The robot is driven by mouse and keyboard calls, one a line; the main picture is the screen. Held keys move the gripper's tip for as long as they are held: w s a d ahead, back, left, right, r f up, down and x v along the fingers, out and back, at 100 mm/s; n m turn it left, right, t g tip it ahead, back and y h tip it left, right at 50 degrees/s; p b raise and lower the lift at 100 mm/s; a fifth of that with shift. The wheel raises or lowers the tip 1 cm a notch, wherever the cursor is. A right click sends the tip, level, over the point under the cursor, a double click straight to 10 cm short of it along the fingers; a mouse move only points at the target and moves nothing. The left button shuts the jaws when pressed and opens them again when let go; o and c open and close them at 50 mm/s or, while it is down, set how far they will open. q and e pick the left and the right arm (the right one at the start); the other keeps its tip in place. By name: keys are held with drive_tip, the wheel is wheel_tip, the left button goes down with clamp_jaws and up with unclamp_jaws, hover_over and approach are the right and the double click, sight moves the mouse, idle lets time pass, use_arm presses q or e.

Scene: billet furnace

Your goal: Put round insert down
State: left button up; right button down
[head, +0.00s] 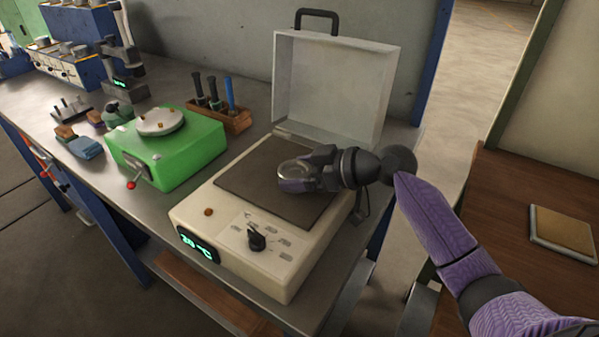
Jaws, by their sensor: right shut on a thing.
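My right gripper (303,177) comes in from the right and is over the dark heating surface (258,172) of the cream furnace unit (215,218). It is shut on the round insert (295,167), a metallic ring-like piece at its fingertips. The insert is at or just above the dark surface; I cannot tell if it touches. The furnace lid (331,90) stands open behind it, with a black handle on top. My left gripper is not in view.
A green unit (172,150) with a round plate stands left of the furnace. A wooden holder (225,120) with several handled tools is behind it. A brown table (520,200) with a flat pad (563,234) is at right. Bare bench top (160,205) shows left of the furnace.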

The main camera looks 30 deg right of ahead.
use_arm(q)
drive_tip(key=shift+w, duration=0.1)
use_arm(e)
unclamp_jaws()
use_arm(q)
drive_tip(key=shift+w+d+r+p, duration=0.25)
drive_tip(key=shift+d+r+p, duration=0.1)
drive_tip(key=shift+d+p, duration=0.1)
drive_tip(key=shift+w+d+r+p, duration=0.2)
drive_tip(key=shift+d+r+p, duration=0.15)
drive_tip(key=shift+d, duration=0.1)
use_arm(e)
drive_tip(key=v, duration=1.2)
drive_tip(key=shift+r, duration=0.15)
